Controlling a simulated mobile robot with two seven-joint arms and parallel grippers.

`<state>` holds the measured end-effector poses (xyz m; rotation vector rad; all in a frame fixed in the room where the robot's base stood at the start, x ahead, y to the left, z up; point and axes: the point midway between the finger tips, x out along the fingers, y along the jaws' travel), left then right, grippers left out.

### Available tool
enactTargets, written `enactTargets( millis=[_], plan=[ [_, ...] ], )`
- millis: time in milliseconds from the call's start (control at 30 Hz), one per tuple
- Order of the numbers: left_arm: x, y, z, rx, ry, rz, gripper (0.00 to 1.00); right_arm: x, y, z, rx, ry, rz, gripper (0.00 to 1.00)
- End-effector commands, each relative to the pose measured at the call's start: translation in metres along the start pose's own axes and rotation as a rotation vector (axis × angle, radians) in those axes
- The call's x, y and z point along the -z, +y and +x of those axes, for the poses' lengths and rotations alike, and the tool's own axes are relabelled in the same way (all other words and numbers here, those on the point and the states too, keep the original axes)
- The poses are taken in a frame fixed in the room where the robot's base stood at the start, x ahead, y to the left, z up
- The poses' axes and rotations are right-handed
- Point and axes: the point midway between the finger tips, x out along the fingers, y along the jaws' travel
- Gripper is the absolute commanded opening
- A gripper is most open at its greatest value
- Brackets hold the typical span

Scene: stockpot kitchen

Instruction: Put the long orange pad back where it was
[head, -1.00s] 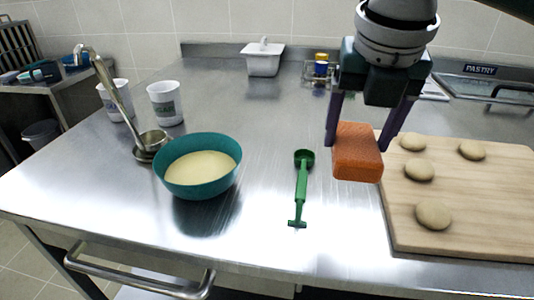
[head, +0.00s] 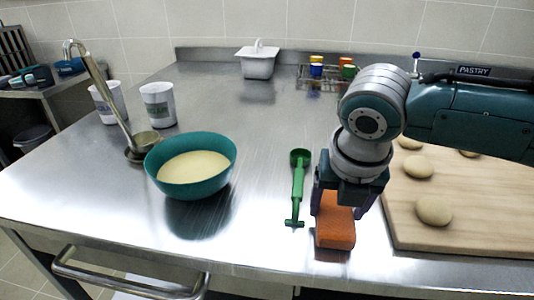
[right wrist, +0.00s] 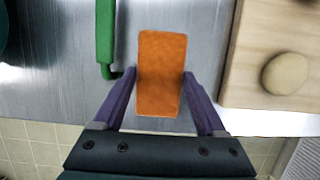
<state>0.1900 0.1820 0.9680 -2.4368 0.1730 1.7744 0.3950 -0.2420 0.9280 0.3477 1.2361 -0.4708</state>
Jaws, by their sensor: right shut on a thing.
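The long orange pad (head: 335,228) is between the fingers of my right gripper (head: 340,205), low over the steel table near its front edge. It lies between the green scoop and the wooden board. In the right wrist view the pad (right wrist: 161,74) sits lengthwise between the two purple fingers (right wrist: 158,95), which are shut on it. I cannot tell whether the pad touches the table. My left gripper is not in view.
A green scoop (head: 298,185) lies just left of the pad. A wooden board (head: 464,215) with several dough pieces is at the right. A teal bowl (head: 190,165) of batter stands left. A wire rack (head: 325,75) with small jars is at the back.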

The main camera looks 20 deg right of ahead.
Motion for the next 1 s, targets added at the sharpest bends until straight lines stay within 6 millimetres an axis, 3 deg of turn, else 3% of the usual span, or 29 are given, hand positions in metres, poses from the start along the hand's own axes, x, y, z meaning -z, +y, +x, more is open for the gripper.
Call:
enactTargets(
  millis=[167,200,400,733,867,1000],
  plan=[
    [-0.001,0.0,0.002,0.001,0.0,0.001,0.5,0.001,0.0,0.003,0.0,0.0,0.0,0.3],
    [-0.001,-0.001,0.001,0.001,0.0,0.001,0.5,0.001,0.0,0.003,0.0,0.0,0.0,0.76],
    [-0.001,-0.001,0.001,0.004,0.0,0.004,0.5,0.0,0.0,0.002,0.0,0.0,0.0,0.99],
    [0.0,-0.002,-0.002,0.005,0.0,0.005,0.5,-0.001,0.0,-0.004,0.0,-0.001,0.0,1.0],
    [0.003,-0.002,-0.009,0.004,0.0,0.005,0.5,-0.003,0.0,-0.024,-0.002,-0.003,0.0,1.0],
    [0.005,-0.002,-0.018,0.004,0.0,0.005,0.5,-0.003,0.0,-0.057,-0.003,-0.003,-0.001,1.0]
  ],
)
